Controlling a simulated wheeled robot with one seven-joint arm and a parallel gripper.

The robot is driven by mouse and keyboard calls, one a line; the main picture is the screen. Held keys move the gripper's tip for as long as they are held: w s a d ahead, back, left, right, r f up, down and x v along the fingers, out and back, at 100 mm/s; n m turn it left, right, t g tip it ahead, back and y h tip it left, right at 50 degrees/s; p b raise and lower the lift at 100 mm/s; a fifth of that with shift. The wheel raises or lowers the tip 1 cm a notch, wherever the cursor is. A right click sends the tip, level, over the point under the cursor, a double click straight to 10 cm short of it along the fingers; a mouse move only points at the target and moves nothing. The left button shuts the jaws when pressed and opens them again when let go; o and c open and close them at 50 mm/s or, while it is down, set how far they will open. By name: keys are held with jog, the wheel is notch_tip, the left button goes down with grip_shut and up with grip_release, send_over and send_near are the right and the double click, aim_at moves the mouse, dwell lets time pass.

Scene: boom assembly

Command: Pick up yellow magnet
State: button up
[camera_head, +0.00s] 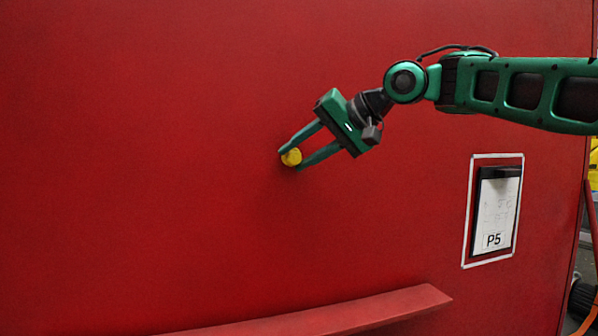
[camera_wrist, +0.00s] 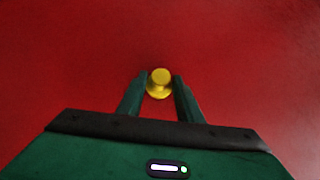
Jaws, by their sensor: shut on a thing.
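The yellow magnet (camera_head: 292,157) is a small round knob against the large red panel (camera_head: 150,150). In the wrist view the magnet (camera_wrist: 160,82) shows a narrower round top over a wider base, between the two fingertips. My gripper (camera_head: 294,159) reaches in from the upper right, and its green fingers are shut on the magnet. The gripper (camera_wrist: 160,85) also shows from behind in the wrist view. I cannot tell whether the magnet touches the panel.
A clipboard (camera_head: 495,215) with a paper marked P5 hangs on the panel at the right, inside a white outline. A red ledge (camera_head: 380,307) sticks out at the bottom. The panel around the magnet is otherwise bare. Equipment stands beyond the panel's right edge.

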jog(key=s+d, duration=0.2)
jog(key=s, duration=0.7)
jog(key=s+d, duration=0.3)
jog(key=s, duration=0.7)
jog(key=shift+d, duration=0.2)
jog(key=shift+w, duration=0.15)
